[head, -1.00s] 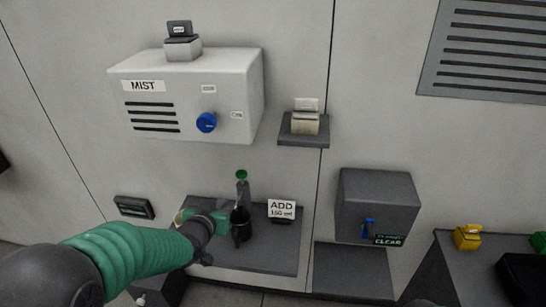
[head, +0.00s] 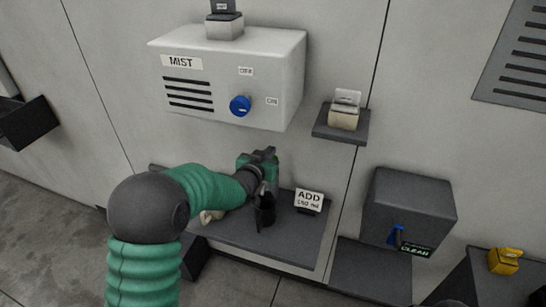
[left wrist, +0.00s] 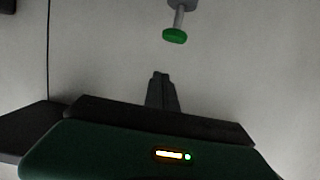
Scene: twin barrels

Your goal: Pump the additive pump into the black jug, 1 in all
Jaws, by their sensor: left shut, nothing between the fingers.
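My left gripper (head: 268,153) is shut and empty, raised above the shelf at the back of the black jug in the head view. It also shows in the left wrist view (left wrist: 161,90), fingers together. The additive pump's green head (left wrist: 175,36) on a grey stem shows at the top of the left wrist view, apart from the fingertips. In the head view my gripper and arm hide the pump. The black jug (head: 264,211) stands on the dark shelf, below my gripper. I cannot tell whether it is under the pump's outlet.
An "ADD 150 ml" sign (head: 309,200) stands right of the jug on the shelf (head: 275,240). The white MIST box (head: 225,80) with a blue knob (head: 240,105) is above. A grey box (head: 410,205) with a blue tap and a yellow object (head: 505,262) are at right.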

